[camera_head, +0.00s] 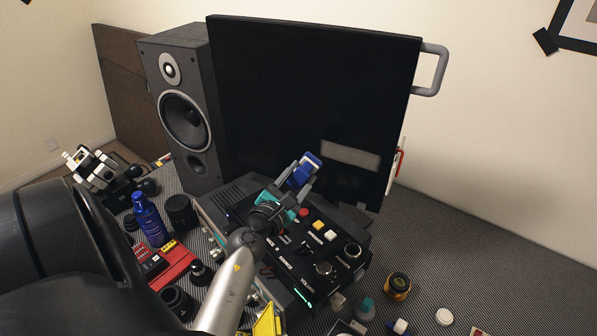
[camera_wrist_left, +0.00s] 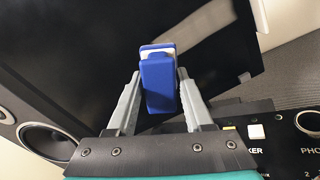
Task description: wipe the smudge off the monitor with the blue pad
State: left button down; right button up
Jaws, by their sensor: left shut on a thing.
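The monitor (camera_head: 300,80) is a large black panel standing upright with a grey handle on its right side. The smudge (camera_head: 350,155) is a pale grey band low on the right of its screen; it also shows in the left wrist view (camera_wrist_left: 208,17). My left gripper (camera_head: 299,177) is shut on the blue pad (camera_head: 310,160), left of and slightly below the smudge. In the left wrist view the blue pad (camera_wrist_left: 158,85) sits between the fingers, with a white layer at its far end, in front of the dark screen. I cannot tell whether it touches. My right gripper is out of view.
A black speaker (camera_head: 182,110) stands left of the monitor. A control box (camera_head: 315,250) with buttons and knobs lies under my left gripper. A blue bottle (camera_head: 149,220) and a red device (camera_head: 168,262) are at left. An orange-ringed lens (camera_head: 397,286) and small parts lie at front right.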

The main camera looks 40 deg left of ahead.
pick_arm(q)
jog(key=shift+a, duration=0.15)
jog(key=shift+w+a, duration=0.15)
jog(key=shift+w, duration=0.3)
jog(key=shift+x, duration=2.45)
jog(key=shift+b+x, duration=0.3)
jog(key=shift+x, duration=0.65)
jog(key=shift+f, duration=0.1)
